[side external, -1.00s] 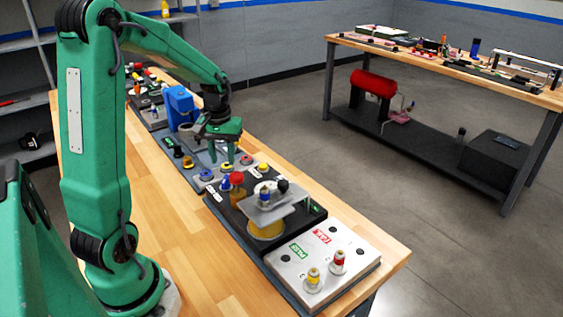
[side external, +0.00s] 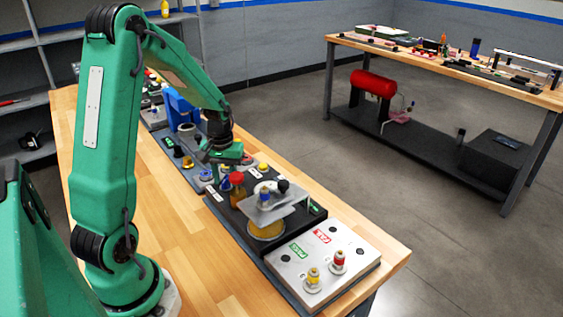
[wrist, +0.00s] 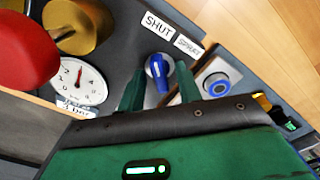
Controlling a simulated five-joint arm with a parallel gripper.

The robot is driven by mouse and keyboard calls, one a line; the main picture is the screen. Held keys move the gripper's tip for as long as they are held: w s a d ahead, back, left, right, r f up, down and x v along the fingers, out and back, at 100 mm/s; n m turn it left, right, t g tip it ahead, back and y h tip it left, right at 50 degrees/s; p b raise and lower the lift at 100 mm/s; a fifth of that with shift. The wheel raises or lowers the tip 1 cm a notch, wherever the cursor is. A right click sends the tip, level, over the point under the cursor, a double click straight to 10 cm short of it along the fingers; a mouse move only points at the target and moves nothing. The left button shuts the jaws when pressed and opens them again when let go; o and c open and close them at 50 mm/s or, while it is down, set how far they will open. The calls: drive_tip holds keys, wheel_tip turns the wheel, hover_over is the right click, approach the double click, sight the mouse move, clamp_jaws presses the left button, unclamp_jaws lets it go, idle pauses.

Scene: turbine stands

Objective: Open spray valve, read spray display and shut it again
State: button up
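In the wrist view a blue valve handle (wrist: 158,68) with a pale line stands on a light round base, close to the SHUT label (wrist: 158,24) and the SPRAY label (wrist: 189,46). My gripper (wrist: 159,82) is over it, with one green finger on each side of the handle. The fingers look apart, and I cannot tell whether they touch it. In the side view my gripper (side external: 224,160) is low over the dark panel and partly hides the handle. A round white gauge (wrist: 78,82) with a red needle shows in the wrist view; its reading is too small to tell.
A red knob (wrist: 24,50) and a brass part (wrist: 78,22) stand close left of my gripper in the wrist view. A blue-ringed fitting (wrist: 218,85) is close right. In the side view a metal plate stand (side external: 272,205) and a white box (side external: 325,257) are nearer the front.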

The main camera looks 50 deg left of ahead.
drive_tip(key=shift+f, duration=0.4)
clamp_jaws()
drive_tip(key=m, duration=1.2)
drive_tip(key=shift+m, duration=0.3)
drive_tip(key=m, duration=0.4)
drive_tip(key=shift+m, duration=0.4)
drive_tip(key=shift+o, duration=1.2)
unclamp_jaws()
